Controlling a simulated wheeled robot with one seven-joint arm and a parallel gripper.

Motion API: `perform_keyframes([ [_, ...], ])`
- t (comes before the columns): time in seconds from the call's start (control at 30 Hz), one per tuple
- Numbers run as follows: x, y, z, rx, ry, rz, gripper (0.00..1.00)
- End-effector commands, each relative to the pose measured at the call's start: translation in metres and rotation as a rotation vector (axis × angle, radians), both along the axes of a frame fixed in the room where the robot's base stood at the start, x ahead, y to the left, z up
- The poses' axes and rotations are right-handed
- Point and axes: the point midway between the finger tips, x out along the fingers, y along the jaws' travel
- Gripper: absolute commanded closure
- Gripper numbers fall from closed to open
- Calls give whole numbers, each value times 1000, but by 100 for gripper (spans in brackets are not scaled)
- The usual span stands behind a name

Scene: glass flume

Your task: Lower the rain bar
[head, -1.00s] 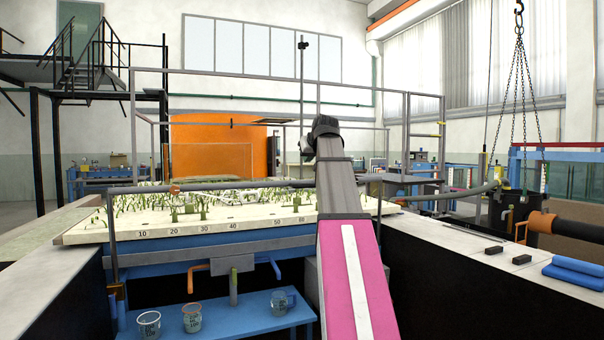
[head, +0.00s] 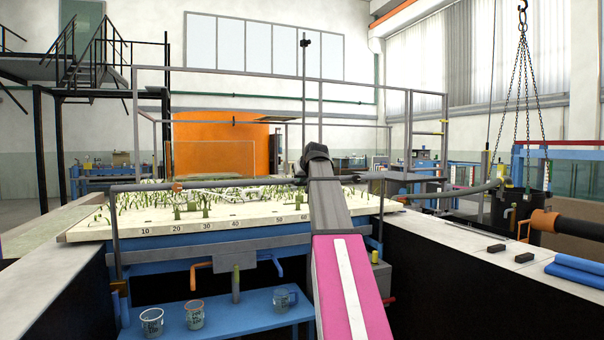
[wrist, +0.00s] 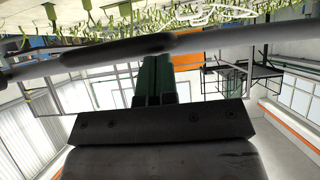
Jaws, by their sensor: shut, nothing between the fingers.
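The rain bar (head: 240,183) is a long grey pipe lying level across the planted bed, held between uprights of a grey frame. My arm crosses its middle in the head view. In the wrist view, the bar (wrist: 215,38) runs across the top, with a thicker dark sleeve (wrist: 120,48) on it. My gripper (wrist: 154,60) has dark green fingers, closed together and empty. Their tips are close to the sleeve; I cannot tell if they touch it. In the head view the fingers are hidden behind my arm's end.
The pale bed (head: 215,226) with green plants and number marks lies below the bar. A blue shelf (head: 235,318) with several beakers stands in front. A black bucket (head: 515,215) hangs on chains at right. Dark blocks and blue rolls (head: 578,268) lie on the right ledge.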

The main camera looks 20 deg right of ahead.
Motion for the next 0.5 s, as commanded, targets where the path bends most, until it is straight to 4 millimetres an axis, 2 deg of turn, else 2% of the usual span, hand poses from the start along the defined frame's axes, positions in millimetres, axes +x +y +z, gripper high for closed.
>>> perform_keyframes([
  [0.37, 0, 0, -1, 0, 0, 0, 100],
  [0.5, 0, 0, -10, 0, 1, 0, 100],
])
